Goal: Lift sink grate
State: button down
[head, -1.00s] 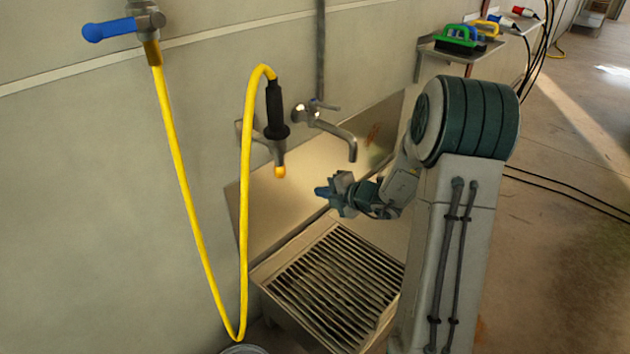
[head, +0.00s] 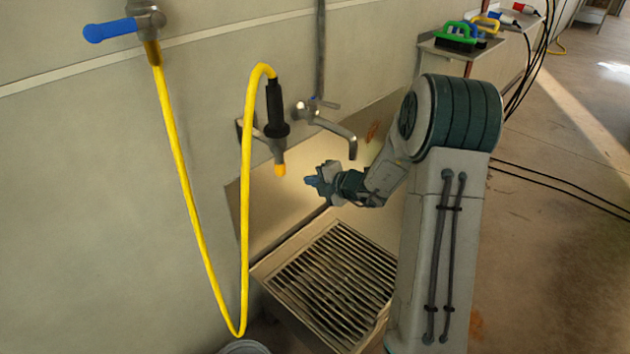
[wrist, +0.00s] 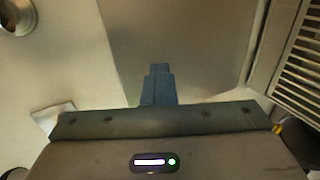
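The sink grate (head: 335,280) is a panel of parallel metal slats lying flat in the steel sink (head: 272,270) by the wall. Part of it also shows at the right edge of the wrist view (wrist: 300,75). My gripper (head: 311,183) is above and behind the grate, apart from it, in front of the steel splashback (head: 285,205). In the wrist view its blue fingers (wrist: 157,85) are together with nothing between them. My arm hides the grate's right edge in the head view.
A wall tap (head: 335,127) and a yellow hose (head: 246,190) with a black spray nozzle (head: 277,110) hang near my gripper. A bucket rim (head: 243,347) shows below. A shelf (head: 455,52) holds brushes at the back. Open floor lies to the right.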

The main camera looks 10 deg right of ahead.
jog(key=c, duration=2.1)
grip_release()
jog(key=o, duration=0.8)
jog(key=shift+p+v, duration=2.2)
jog(key=shift+v, duration=1.3)
jog(key=shift+r, duration=0.1)
